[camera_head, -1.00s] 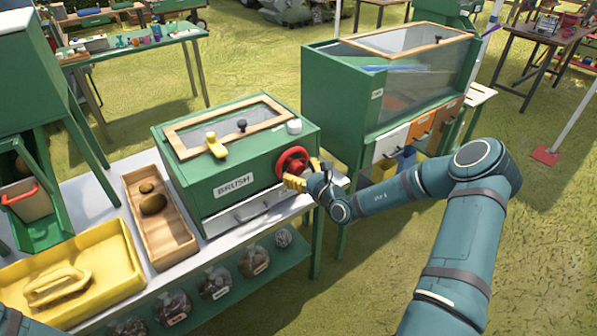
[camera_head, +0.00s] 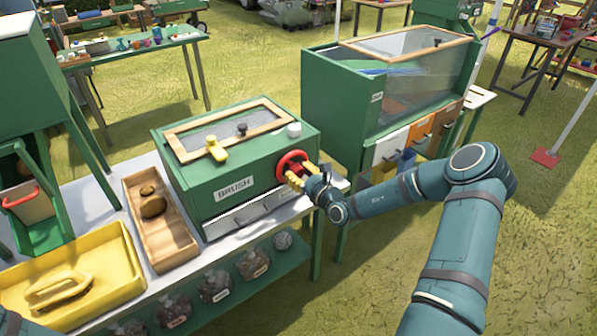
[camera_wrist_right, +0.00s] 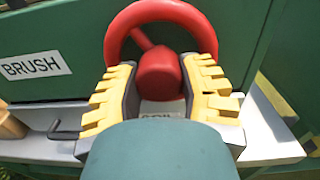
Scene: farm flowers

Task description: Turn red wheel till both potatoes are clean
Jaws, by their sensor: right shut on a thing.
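The red wheel (camera_head: 283,158) is on the right end of the green box marked BRUSH (camera_head: 231,164). My right gripper (camera_head: 293,174) is at the wheel. In the right wrist view its yellow-padded fingers (camera_wrist_right: 160,90) stand on both sides of a red knob on the wheel (camera_wrist_right: 121,30), shut on it. Two brown potato-like lumps (camera_head: 153,206) lie in a wooden tray (camera_head: 172,235) left of the box. Whether anything lies inside the box cannot be told through its lid window. My left gripper is not in view.
A larger green cabinet (camera_head: 335,100) with coloured flaps stands behind my right forearm. Open grass lies to the right.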

